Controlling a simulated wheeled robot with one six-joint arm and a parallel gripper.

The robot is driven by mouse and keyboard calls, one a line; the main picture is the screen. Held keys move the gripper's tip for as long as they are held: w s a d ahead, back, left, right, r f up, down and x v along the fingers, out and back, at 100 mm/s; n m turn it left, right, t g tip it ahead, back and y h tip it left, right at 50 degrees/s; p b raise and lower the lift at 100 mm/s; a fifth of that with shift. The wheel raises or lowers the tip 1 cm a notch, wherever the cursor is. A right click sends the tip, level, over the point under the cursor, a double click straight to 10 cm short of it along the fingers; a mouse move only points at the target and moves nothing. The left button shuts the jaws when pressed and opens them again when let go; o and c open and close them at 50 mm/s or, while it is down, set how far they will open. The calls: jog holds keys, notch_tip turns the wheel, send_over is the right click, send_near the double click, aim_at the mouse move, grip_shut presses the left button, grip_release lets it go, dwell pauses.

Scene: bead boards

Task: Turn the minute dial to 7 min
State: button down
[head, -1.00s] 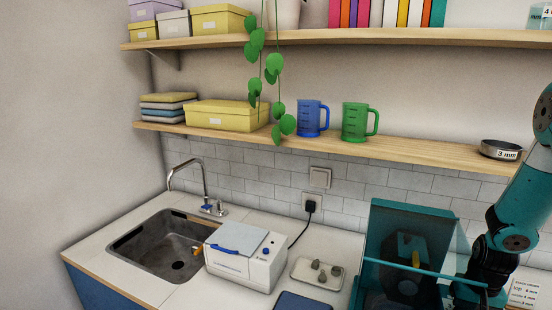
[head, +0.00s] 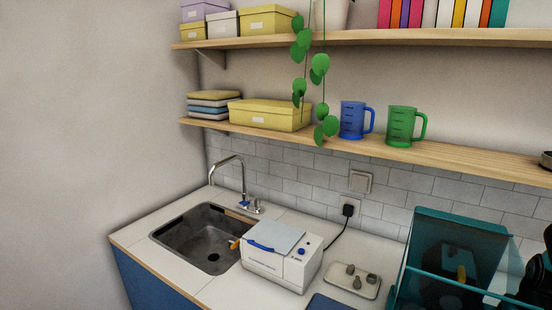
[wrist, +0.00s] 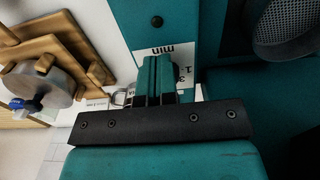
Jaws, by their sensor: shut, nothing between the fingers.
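A white machine (head: 281,268) stands on the counter right of the sink, with a grey lid, a blue handle and a small blue knob (head: 301,252) on its top right. Markings around the knob are too small to read, and I cannot tell whether it is the minute dial. In the wrist view my gripper (wrist: 158,76) is shut and empty, its teal fingers together. They partly cover a white label (wrist: 168,50) with lettering like "min" on a teal surface. My gripper does not show in the head view and is not seen near the machine.
The sink (head: 205,240) lies left of the machine. An orange peg (head: 234,244) sits by its left side. A tray (head: 352,281) with small grey pieces and a teal see-through box (head: 440,270) stand right. A black cord runs from the machine to the wall plug (head: 348,211).

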jog(key=shift+w+a+f, duration=0.25)
jog(key=shift+a+f, duration=0.1)
jog(key=shift+f, duration=0.15)
jog(key=shift+s+a, duration=0.2)
jog(key=shift+s, duration=0.05)
notch_tip(320, 180, up, 6)
jog(key=p, duration=0.5)
jog(key=shift+d+r, duration=0.1)
jog(key=shift+d, duration=0.05)
